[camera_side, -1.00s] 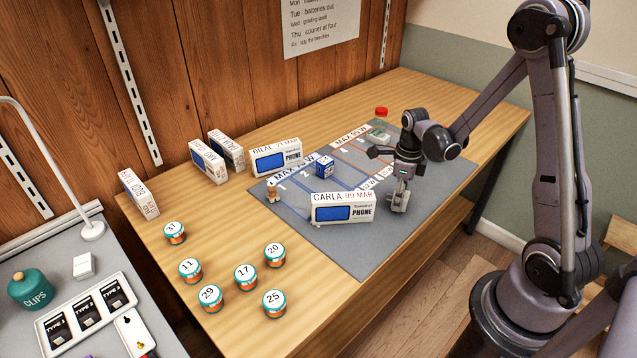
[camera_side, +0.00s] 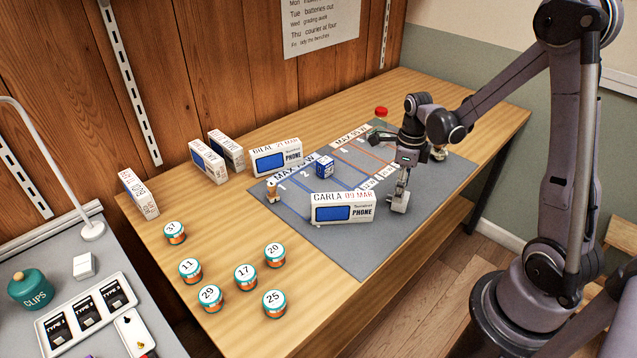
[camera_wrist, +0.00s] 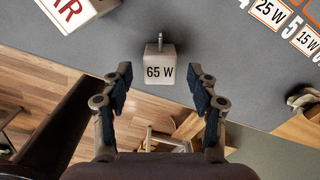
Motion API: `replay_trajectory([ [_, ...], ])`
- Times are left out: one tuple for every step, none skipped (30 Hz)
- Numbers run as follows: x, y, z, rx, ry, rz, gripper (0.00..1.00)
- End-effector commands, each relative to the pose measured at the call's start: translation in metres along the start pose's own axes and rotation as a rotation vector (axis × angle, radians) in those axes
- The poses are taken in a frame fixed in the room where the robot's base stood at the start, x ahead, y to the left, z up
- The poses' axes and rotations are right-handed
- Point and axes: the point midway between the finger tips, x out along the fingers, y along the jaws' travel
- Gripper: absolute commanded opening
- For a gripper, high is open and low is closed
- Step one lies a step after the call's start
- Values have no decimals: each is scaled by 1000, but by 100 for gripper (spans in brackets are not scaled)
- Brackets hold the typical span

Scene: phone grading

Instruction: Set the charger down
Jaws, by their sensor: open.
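The white charger marked 65 W (camera_side: 398,203) sits on the grey mat (camera_side: 368,246), just right of the CARLA phone box (camera_side: 343,208). In the wrist view my gripper (camera_wrist: 160,88) is open, with one finger on each side of the charger and visible gaps between.
A blue block (camera_side: 325,166) and a small figure-like piece (camera_side: 272,191) stand on the mat. The BILAL phone box (camera_side: 276,158) stands behind. Several numbered jars (camera_side: 245,277) are at front left. A red-topped item (camera_side: 381,112) is at the back. The mat's front is bare.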

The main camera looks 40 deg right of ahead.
Motion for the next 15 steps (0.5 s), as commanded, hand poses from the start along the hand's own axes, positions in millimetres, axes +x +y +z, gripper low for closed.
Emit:
replay_trajectory([
  [-9, 0, 0, 0, 0, 0, 60],
  [-14, 0, 0, 0, 0, 0, 60],
  [-21, 0, 0, 0, 0, 0, 60],
  [-26, 0, 0, 0, 0, 0, 60],
  [-30, 0, 0, 0, 0, 0, 60],
  [-37, 0, 0, 0, 0, 0, 60],
  [-41, 0, 0, 0, 0, 0, 60],
  [-46, 0, 0, 0, 0, 0, 60],
  [-52, 0, 0, 0, 0, 0, 60],
  [-56, 0, 0, 0, 0, 0, 60],
  [-60, 0, 0, 0, 0, 0, 60],
  [-64, 0, 0, 0, 0, 0, 60],
  [-67, 0, 0, 0, 0, 0, 60],
  [-70, 0, 0, 0, 0, 0, 60],
  [-73, 0, 0, 0, 0, 0, 60],
])
